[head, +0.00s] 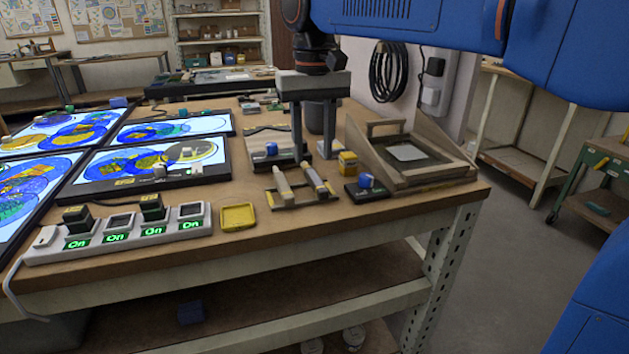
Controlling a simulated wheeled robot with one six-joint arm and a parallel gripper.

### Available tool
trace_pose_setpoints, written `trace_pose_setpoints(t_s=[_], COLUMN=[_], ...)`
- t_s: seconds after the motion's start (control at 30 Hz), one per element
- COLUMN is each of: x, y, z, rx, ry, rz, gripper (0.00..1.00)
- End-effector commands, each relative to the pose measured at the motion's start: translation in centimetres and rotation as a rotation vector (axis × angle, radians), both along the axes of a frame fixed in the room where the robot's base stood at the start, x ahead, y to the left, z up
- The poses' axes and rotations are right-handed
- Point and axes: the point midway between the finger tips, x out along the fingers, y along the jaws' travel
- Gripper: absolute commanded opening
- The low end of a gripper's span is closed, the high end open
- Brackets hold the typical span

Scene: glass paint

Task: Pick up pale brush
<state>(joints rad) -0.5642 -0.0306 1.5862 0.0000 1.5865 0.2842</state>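Two brush-like sticks lie side by side on a low wooden rack (300,201) near the table's front edge. The left stick (283,183) is pale cream along its visible length. The right stick (317,179) is also light but has darker parts; which one is called the pale brush is not fully certain. My gripper (314,156) points down with its two fingers apart and nothing seen between them. In the picture its fingertips are just above and behind the sticks. Its exact height above the table is hard to tell.
A dark block with a blue knob (365,182) and a yellow box (348,163) are right of the rack. A wooden sloped frame (431,180) stands further right. A yellow tray (238,216) and a white charger strip (125,240) are left. Lit panels (150,160) fill the table's left.

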Motion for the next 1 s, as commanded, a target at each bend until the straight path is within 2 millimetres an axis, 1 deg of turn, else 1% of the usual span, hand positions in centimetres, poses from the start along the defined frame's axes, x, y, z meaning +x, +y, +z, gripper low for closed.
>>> trace_pose_setpoints(t_s=[0.17,0.4,0.5,0.6,0.8,0.83,0.87,0.9,0.97,1.0], x=[0.0,0.1,0.1,0.1,0.1,0.1,0.1,0.1,0.1,0.1], y=[0.0,-0.2,-0.2,-0.2,-0.2,-0.2,-0.2,-0.2,-0.2,-0.2], z=[-0.9,-4.1,-5.1,-5.5,-5.6,-5.6,-5.6,-5.6,-5.6,-5.6], rx=[0.000,0.000,0.000,0.000,0.000,0.000,0.000,0.000,0.000,0.000], ry=[0.000,0.001,0.001,-0.001,-0.001,-0.001,-0.001,-0.001,-0.001,-0.001], rz=[0.000,0.000,0.000,0.000,0.000,0.000,0.000,0.000,0.000,0.000], gripper=[0.39,0.39,0.39,0.39,0.39,0.37,0.29,0.20,0.06,0.00])
